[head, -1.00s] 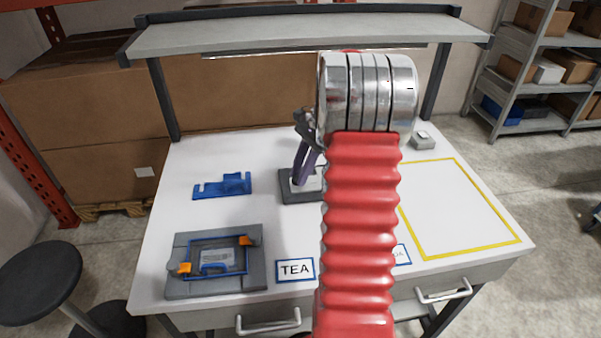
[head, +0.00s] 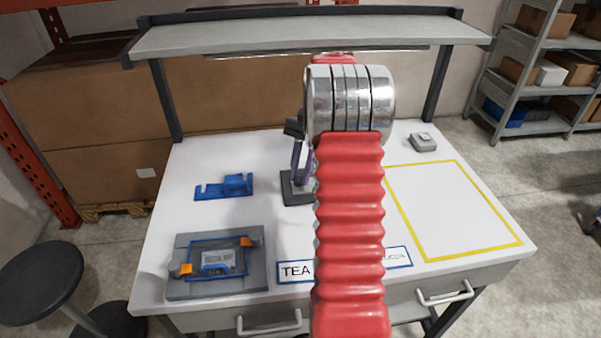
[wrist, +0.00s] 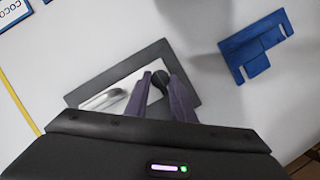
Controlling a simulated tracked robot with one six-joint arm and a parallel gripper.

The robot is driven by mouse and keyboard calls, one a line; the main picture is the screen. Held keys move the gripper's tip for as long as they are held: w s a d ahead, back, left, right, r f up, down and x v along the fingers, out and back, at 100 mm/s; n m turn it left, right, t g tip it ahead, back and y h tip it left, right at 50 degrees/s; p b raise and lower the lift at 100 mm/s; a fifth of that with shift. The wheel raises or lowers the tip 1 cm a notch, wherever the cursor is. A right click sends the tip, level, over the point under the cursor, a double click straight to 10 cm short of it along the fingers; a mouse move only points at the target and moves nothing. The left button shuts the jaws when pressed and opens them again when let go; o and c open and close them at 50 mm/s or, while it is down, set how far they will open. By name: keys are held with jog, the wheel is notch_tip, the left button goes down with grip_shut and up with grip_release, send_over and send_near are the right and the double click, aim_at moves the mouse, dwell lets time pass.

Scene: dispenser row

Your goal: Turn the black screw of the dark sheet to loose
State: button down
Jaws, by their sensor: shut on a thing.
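The dark sheet (wrist: 188,84) lies flat on the white table, a dark plate around a pale middle. In the head view the sheet (head: 297,198) is partly hidden behind my arm. The black screw (wrist: 160,80) stands on the sheet, its round dark head showing between my purple fingers in the wrist view. My gripper (wrist: 158,88) is shut on the screw, one finger on each side. In the head view the purple fingers of my gripper (head: 299,165) reach down to the sheet; the screw cannot be made out there.
A silver rounded piece (wrist: 101,99) lies beside the fingers on the sheet. A blue bracket (head: 223,187) and a grey fixture with orange clips (head: 257,276) are on the left. A yellow-outlined area (head: 510,240) on the right is empty. A shelf (head: 300,30) overhangs the table's back.

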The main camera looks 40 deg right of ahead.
jog(key=shift+f, duration=0.1)
jog(key=c, duration=1.5)
grip_release()
